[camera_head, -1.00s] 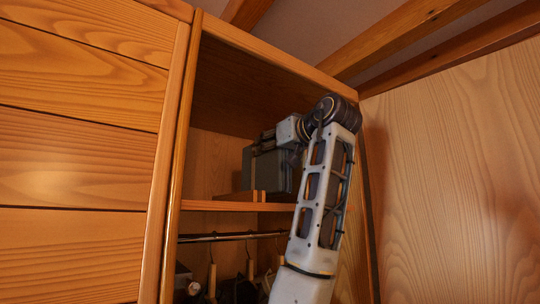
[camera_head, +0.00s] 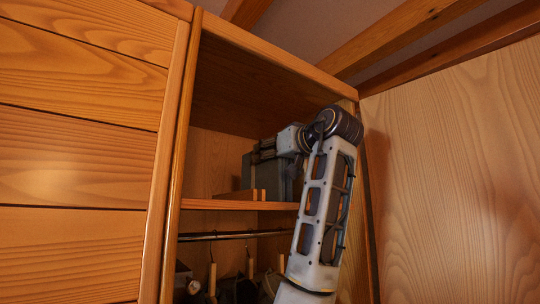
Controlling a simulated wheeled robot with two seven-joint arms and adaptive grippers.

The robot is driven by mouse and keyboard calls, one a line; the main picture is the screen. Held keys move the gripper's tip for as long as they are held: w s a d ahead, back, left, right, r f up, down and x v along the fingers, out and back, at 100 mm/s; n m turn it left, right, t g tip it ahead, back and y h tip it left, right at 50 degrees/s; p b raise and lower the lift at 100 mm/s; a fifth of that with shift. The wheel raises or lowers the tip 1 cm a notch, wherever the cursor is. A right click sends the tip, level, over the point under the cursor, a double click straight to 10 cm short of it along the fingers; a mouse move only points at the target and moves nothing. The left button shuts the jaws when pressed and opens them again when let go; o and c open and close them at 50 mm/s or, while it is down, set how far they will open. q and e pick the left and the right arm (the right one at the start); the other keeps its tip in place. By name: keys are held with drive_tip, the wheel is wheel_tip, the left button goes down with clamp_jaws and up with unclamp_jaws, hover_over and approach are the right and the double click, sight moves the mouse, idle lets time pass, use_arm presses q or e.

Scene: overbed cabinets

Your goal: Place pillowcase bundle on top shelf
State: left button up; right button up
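A grey-green, box-shaped bundle (camera_head: 283,180), which I take for the pillowcase bundle, is at the top shelf (camera_head: 225,205) of the open cabinet. I also cannot tell whether the bundle rests fully on the shelf. My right gripper is not in view.
A low wooden strip (camera_head: 240,195) stands on the shelf's front in front of the bundle. Below the shelf are a rail (camera_head: 220,236) and hangers (camera_head: 212,275). Cabinet side posts and a wood panel (camera_head: 450,170) on the right bound the opening. The shelf's left part looks free.

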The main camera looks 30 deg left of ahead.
use_arm(q)
drive_tip(key=shift+o, duration=0.7)
drive_tip(key=shift+r, duration=0.2)
drive_tip(key=b+v, duration=0.2)
drive_tip(key=v, duration=1)
drive_tip(key=shift+b, duration=0.4)
drive_tip(key=shift+f, duration=0.1)
